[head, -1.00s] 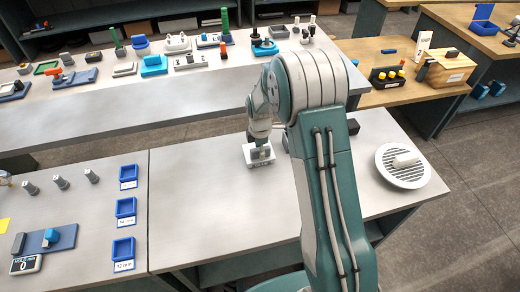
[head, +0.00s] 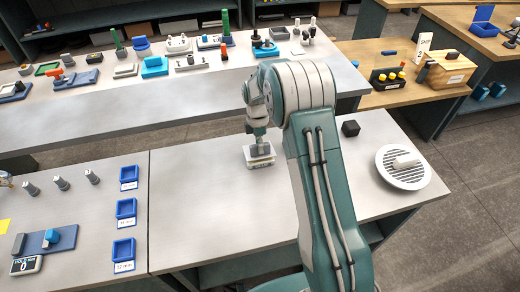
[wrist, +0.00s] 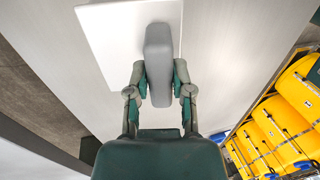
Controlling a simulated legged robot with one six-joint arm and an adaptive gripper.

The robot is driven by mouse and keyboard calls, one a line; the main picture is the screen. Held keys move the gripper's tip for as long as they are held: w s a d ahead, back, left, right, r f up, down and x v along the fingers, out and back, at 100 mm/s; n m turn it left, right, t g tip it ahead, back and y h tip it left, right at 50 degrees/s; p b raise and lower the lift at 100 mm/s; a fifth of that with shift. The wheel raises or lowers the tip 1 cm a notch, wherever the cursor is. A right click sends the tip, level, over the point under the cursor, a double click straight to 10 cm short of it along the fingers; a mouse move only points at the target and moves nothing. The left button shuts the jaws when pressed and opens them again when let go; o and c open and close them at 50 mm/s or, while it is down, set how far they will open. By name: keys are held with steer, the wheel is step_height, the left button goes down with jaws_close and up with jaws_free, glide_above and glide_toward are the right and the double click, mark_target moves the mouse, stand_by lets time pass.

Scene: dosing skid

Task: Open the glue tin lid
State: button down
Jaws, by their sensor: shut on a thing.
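The glue tin, as I take it, is a small pale box (head: 261,162) on the grey bench in the head view, left of my arm. In the wrist view its top is a flat white square lid (wrist: 105,40) with a long rounded grey handle (wrist: 159,35). My gripper (wrist: 159,78) points down over it, with one finger on each side of the handle, closed on it. It also shows on top of the box in the head view (head: 260,146). The tin's inside is hidden, and I cannot tell whether the lid is raised.
Blue trays (head: 126,207) stand on the left bench. The bench left of the tin is clear.

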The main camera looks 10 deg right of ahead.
steer(key=shift+w+r+g, duration=0.3)
steer(key=shift+w+g, duration=0.25)
steer(key=shift+g, duration=0.3)
steer(key=shift+w+r+g, duration=0.3)
steer(key=shift+w+g, duration=0.2)
steer(key=shift+g, duration=0.3)
steer(key=shift+w+r+g, duration=0.3)
steer(key=shift+w+g, duration=0.25)
steer(key=shift+g, duration=0.3)
steer(key=c, duration=0.5)
jaws_free()
steer(key=shift+f, duration=0.1)
